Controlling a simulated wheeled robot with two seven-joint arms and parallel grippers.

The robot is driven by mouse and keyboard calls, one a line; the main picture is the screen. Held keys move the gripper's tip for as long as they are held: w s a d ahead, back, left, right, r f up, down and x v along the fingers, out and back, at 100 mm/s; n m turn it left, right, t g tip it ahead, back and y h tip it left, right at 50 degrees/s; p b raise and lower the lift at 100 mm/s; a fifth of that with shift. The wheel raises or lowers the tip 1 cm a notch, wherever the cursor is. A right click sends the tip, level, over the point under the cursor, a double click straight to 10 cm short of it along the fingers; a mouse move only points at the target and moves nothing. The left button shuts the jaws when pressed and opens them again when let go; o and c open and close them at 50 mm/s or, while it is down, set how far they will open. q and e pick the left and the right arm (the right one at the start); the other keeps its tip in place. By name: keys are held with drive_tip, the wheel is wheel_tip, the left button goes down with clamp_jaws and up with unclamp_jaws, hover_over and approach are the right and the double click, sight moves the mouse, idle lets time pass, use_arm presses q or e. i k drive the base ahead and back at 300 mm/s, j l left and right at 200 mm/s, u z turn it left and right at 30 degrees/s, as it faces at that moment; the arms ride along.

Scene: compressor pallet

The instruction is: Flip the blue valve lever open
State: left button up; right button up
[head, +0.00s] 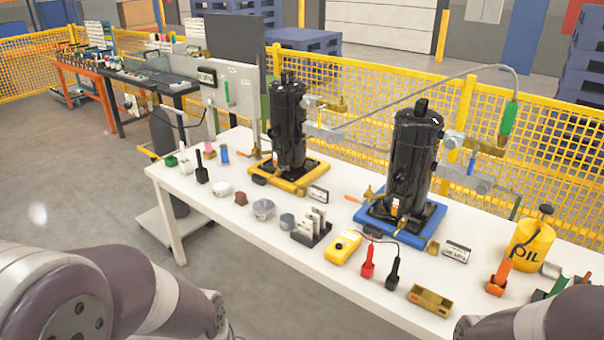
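A small blue lever (471,163) shows at the right, on brass and grey fittings beside the right black compressor (413,165). It stands roughly upright, and it is too small to tell its exact valve position. The right compressor stands on a blue base (430,232). A second black compressor (288,125) stands on a yellow base (312,172) to the left. Only links of my arms show, at the lower left and lower right corners. Neither gripper can be made out, and nothing of mine touches the lever.
The white table (345,290) holds a yellow meter (343,247) with red and black probes, a yellow oil can (530,246) and several small parts. A hose arches to a green handle (509,118) near the lever. A yellow mesh fence (555,150) runs behind.

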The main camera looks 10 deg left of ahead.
sight(474, 151)
drive_tip(key=j+z, duration=0.25)
drive_tip(key=j, duration=0.6)
drive_tip(key=j+z, duration=0.25)
drive_tip(key=j, duration=0.6)
drive_tip(key=j+z, duration=0.2)
drive_tip(key=j, duration=0.45)
drive_tip(key=i+j+z, duration=0.2)
drive_tip(key=j, duration=0.5)
drive_tip(key=k+j+z, duration=0.2)
drive_tip(key=j, duration=0.45)
drive_tip(key=j+z, duration=0.2)
drive_tip(key=j, duration=0.45)
drive_tip(key=k+j+z, duration=0.2)
drive_tip(key=j, duration=0.45)
drive_tip(key=i+l, duration=0.4)
drive_tip(key=i+l+u, duration=0.15)
drive_tip(key=i+l, duration=0.55)
drive_tip(key=i+l+u, duration=0.15)
drive_tip(key=i+l, duration=0.25)
drive_tip(key=l, duration=0.15)
drive_tip(key=i+l, duration=0.3)
drive_tip(key=l, duration=0.15)
drive_tip(key=i+l+u, duration=0.15)
drive_tip(key=i+l, duration=0.2)
drive_tip(key=l, duration=0.1)
